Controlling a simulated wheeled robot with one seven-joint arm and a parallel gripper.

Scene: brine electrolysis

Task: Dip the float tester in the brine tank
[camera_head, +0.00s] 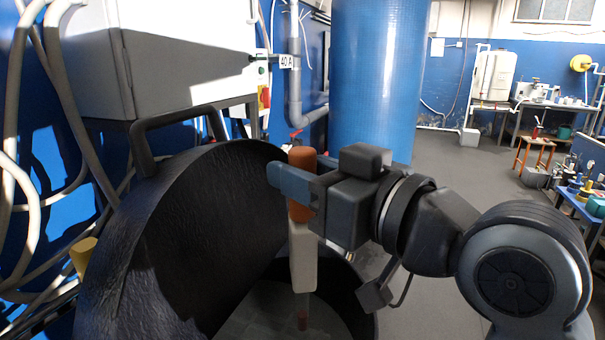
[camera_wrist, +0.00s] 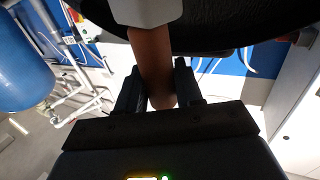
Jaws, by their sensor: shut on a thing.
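The float tester (camera_head: 303,255) has an orange-brown handle, a white body and a thin stem with a dark reddish tip. My gripper (camera_head: 296,190) is shut on its handle and holds it upright over the brine tank (camera_head: 364,310). The thin stem reaches down into the tank's opening, with the tip in front of the grey surface inside; I cannot tell whether it touches the liquid. The tank's round black lid (camera_head: 180,240) stands open at the left. In the wrist view the float tester's handle (camera_wrist: 152,55) sits between the two fingers of my gripper (camera_wrist: 160,88).
A white cabinet (camera_head: 180,55) hangs above the lid, with pipes and cables at the left. A tall blue column (camera_head: 378,80) stands behind. A stool (camera_head: 536,150) and a blue bench (camera_head: 590,203) are at the right. Grey floor is clear between.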

